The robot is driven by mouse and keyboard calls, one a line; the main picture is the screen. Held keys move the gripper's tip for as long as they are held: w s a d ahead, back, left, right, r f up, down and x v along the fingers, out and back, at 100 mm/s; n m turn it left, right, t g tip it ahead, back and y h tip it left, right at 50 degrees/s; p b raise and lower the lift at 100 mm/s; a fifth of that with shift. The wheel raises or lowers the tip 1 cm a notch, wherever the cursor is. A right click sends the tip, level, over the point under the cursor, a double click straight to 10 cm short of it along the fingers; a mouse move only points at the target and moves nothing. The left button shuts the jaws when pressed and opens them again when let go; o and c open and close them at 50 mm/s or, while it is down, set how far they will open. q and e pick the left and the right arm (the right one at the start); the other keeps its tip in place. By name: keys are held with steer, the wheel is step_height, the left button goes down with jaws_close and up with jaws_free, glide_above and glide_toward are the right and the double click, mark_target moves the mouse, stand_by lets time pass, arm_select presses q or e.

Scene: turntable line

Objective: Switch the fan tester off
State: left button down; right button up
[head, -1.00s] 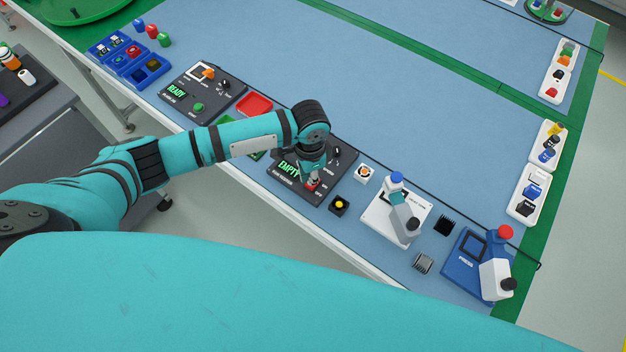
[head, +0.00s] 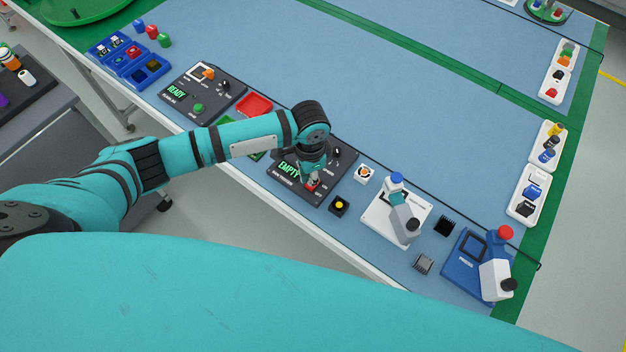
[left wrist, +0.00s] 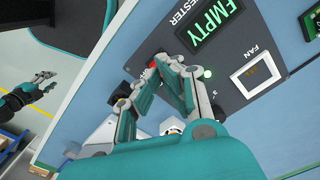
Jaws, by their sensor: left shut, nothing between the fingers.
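The fan tester (head: 285,183) is a dark panel near the table's front edge, with a lit green "EMPTY" display (head: 289,168). In the left wrist view the panel (left wrist: 233,98) shows "TESTER" lettering, a lit green lamp (left wrist: 207,72) and an empty white-framed square marked "FAN" (left wrist: 255,76). My left gripper (head: 313,183) is shut and empty, low over the panel's front right part. Its fingertips are at a small red control (left wrist: 149,76), which they partly hide; I cannot tell if they touch. My right gripper (left wrist: 42,84) shows small at the left of the wrist view.
A similar dark panel reading "READY" (head: 176,90) stands to the left, with a red tray (head: 254,104) between. To the right are a small black block with a yellow top (head: 339,205), a white-based device (head: 380,221) and a blue press (head: 462,270). The table's middle is clear.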

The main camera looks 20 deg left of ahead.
arm_select(q)
steer(key=shift+f+b, duration=0.6)
steer(key=shift+f, duration=0.7)
stand_by(0.5)
steer(key=shift+s, duration=0.1)
step_height(320, 180, up, 7)
steer(key=p, duration=0.8)
stand_by(0.4)
